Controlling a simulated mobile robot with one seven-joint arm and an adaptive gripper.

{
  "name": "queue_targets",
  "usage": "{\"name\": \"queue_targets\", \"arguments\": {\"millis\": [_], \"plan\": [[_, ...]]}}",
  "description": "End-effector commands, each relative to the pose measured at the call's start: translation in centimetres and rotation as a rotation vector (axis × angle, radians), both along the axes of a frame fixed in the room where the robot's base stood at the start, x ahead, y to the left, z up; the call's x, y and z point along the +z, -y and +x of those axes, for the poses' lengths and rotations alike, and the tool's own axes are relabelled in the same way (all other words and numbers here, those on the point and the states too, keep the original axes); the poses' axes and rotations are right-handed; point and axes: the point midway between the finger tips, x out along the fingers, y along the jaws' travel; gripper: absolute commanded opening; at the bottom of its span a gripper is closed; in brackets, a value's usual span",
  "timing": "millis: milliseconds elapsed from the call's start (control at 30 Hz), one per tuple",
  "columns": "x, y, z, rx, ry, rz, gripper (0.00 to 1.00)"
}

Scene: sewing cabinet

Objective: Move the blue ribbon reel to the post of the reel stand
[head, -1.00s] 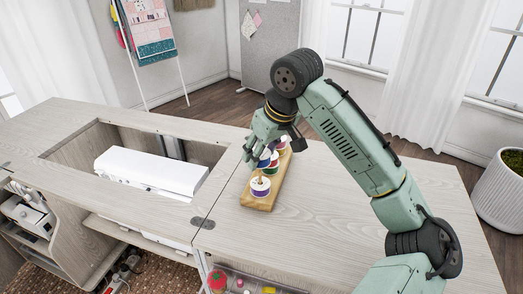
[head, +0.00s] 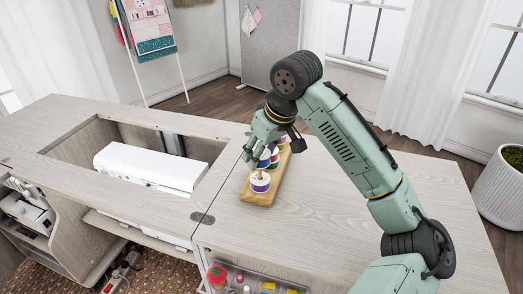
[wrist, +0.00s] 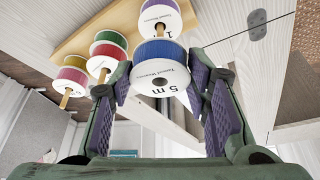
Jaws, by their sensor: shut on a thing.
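The blue ribbon reel (wrist: 161,50) has white end discs, one marked 5 m. In the wrist view my gripper (wrist: 160,92) is shut on its rim, one finger on each side. The disc's centre hole shows dark, with no post tip through it. The wooden reel stand (head: 258,198) lies on the right tabletop; its board also shows in the wrist view (wrist: 85,38). A purple reel (head: 260,184) is on its near end, close beside the blue one. In the head view my gripper (head: 262,152) hangs over the stand and partly hides the reels.
Red (wrist: 108,40), green (wrist: 102,62), yellow (wrist: 78,62) and dark pink (wrist: 71,78) reels sit on other posts of the stand. A white machine (head: 150,170) lies in the cabinet opening at left. The tabletop right of the stand is clear.

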Motion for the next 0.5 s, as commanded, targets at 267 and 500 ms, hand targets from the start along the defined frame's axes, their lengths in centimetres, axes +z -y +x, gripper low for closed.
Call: {"name": "queue_targets", "arguments": {"millis": [267, 500], "plan": [[-0.8, 0.0, 0.0, 0.002, -0.001, 0.001, 0.22], [-1.3, 0.0, 0.0, 0.001, 0.000, 0.000, 0.22]]}}
